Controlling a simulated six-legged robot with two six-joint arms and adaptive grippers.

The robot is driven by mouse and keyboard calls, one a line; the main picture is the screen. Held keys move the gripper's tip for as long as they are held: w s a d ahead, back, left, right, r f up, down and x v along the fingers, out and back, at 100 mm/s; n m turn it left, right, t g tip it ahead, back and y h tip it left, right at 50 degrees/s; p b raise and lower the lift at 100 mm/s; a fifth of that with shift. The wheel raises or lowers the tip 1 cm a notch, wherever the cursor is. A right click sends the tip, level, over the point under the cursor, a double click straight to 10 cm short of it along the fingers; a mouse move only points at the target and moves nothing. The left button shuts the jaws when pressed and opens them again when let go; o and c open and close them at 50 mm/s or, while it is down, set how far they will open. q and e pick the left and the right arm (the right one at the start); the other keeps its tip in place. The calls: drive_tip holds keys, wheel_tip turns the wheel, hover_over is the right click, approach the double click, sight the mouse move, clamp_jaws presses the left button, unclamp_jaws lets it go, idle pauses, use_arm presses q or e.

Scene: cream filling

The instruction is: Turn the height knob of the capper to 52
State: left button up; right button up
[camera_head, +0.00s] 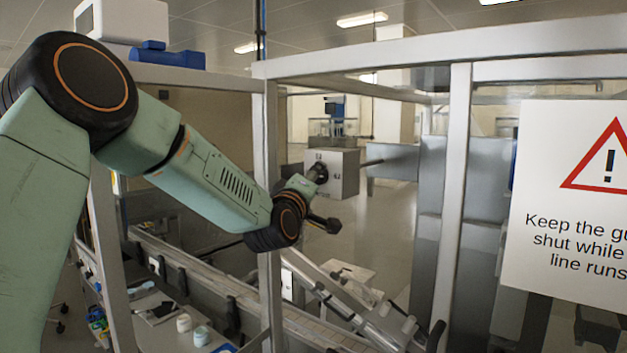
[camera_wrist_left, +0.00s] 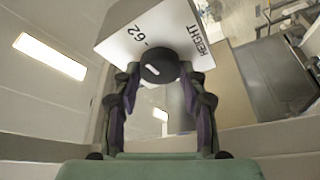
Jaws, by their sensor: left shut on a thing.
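The capper's height box (camera_head: 345,172) is a pale grey block inside the guard frame. In the left wrist view its white face (camera_wrist_left: 165,32) carries the word HEIGHT and the mark 62, both turned sideways. The round black height knob (camera_wrist_left: 160,66) sits on this face with a short white pointer line, slanted and not lined up with the 62 mark. My left gripper (camera_wrist_left: 159,76) is shut on the knob, one finger on each side. Other scale marks are not visible. In the head view my left arm reaches in past the frame post to the box. My right gripper is not in view.
A grey frame post (camera_head: 269,130) stands right beside my left wrist. A warning sign (camera_head: 575,195) hangs on the guard at the right. A conveyor (camera_head: 230,290) runs below my arm, with small jars (camera_head: 201,336) on a bench at lower left.

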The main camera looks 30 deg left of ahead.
use_arm(q)
drive_tip(key=shift+a+r+n+g+h+p, duration=0.15)
drive_tip(key=shift+n+g+h, duration=0.65)
drive_tip(key=shift+n, duration=1.95)
drive_tip(key=shift+r+n+g+h+p, duration=0.1)
drive_tip(key=shift+r+n+g+h, duration=0.3)
drive_tip(key=shift+n+g, duration=1.5)
drive_tip(key=shift+a+r+n+g+h+p, duration=0.15)
drive_tip(key=shift+n+h, duration=0.55)
drive_tip(key=shift+n, duration=2.85)
drive_tip(key=shift+d+f, duration=0.1)
drive_tip(key=shift+f+n, duration=0.2)
drive_tip(key=shift+n, duration=0.2)
drive_tip(key=o, duration=1.1)
drive_tip(key=shift+w, duration=0.1)
drive_tip(key=shift+o, duration=0.2)
drive_tip(key=shift+r, duration=0.1)
